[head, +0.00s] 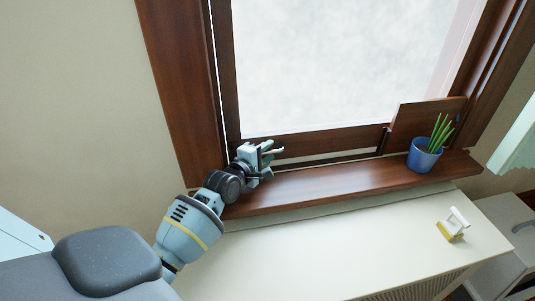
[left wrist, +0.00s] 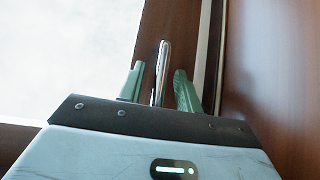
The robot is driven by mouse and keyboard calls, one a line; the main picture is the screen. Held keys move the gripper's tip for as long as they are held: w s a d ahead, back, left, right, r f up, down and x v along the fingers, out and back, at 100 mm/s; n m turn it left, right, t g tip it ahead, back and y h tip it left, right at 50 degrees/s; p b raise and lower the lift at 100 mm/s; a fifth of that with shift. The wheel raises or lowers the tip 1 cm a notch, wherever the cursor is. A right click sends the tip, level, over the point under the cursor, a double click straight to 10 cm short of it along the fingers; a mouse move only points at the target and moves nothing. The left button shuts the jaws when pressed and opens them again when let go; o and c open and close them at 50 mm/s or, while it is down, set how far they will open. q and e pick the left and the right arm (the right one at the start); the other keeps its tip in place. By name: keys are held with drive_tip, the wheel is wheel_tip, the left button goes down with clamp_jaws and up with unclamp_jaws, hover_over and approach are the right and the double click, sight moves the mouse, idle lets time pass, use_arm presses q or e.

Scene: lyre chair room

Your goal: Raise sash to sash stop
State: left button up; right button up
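The window sash (head: 300,143) is a dark wooden frame around a pale frosted pane. My left gripper (head: 270,151) is at the sash's lower left corner, just above the sill. In the left wrist view its two green fingers (left wrist: 160,85) stand apart on either side of a shiny metal bar (left wrist: 161,72), with gaps visible at both sides. What the bar is fixed to is hidden behind the gripper. I cannot clearly make out the sash stop. My right gripper is not in view.
A blue pot (head: 424,158) with a green plant stands on the right of the wooden sill (head: 330,181). A wooden board (head: 418,117) stands upright behind it. A white and yellow object (head: 453,226) lies on the otherwise clear white top (head: 350,235) below.

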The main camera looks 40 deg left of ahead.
use_arm(q)
drive_tip(key=shift+w, duration=0.15)
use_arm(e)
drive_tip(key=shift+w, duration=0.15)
use_arm(q)
drive_tip(key=shift+c, duration=0.2)
clamp_jaws()
drive_tip(key=shift+r, duration=0.1)
